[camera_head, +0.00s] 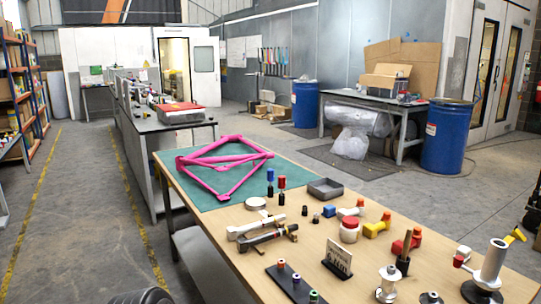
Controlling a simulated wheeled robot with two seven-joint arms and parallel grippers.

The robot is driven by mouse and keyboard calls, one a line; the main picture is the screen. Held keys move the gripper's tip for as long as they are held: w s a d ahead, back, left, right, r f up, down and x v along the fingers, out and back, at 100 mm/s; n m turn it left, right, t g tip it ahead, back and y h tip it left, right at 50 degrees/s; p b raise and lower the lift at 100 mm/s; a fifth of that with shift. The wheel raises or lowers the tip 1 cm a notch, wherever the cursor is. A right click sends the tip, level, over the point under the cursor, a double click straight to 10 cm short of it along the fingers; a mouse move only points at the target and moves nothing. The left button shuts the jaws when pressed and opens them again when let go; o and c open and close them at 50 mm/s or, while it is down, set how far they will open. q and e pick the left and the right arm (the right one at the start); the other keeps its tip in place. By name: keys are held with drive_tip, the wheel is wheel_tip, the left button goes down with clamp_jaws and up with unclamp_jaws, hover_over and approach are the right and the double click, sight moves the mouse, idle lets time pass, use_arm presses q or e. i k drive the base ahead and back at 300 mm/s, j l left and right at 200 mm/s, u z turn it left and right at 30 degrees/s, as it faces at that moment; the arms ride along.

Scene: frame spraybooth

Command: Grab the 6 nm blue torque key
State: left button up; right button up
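A blue-topped upright tool (270,181) stands near the right edge of the green mat, beside a similar red-topped one (282,189). A black block (288,281) at the table's front holds several small tools in a row. No torque value is readable on any tool. Neither of my grippers is in view.
The wooden table (235,265) carries a pink bike frame (222,162) on a green mat (190,185), a grey tray (325,189), silver clamp-like parts (262,230), red and yellow parts, and a grey upright fixture (490,265). Open floor (90,220) lies to the left.

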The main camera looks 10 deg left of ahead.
sight(269, 172)
drive_tip(key=k, duration=0.55)
drive_tip(key=k+u, duration=0.1)
drive_tip(key=u, duration=1.9)
drive_tip(key=i+l, duration=0.2)
drive_tip(key=i, duration=0.2)
drive_tip(key=i+l, duration=0.2)
drive_tip(key=i, duration=0.25)
drive_tip(key=i+l, duration=0.15)
drive_tip(key=i, duration=0.75)
drive_tip(key=i+l, duration=0.1)
drive_tip(key=i, duration=0.75)
drive_tip(key=i+l, duration=0.15)
drive_tip(key=i, duration=2.05)
drive_tip(key=z, duration=3.9)
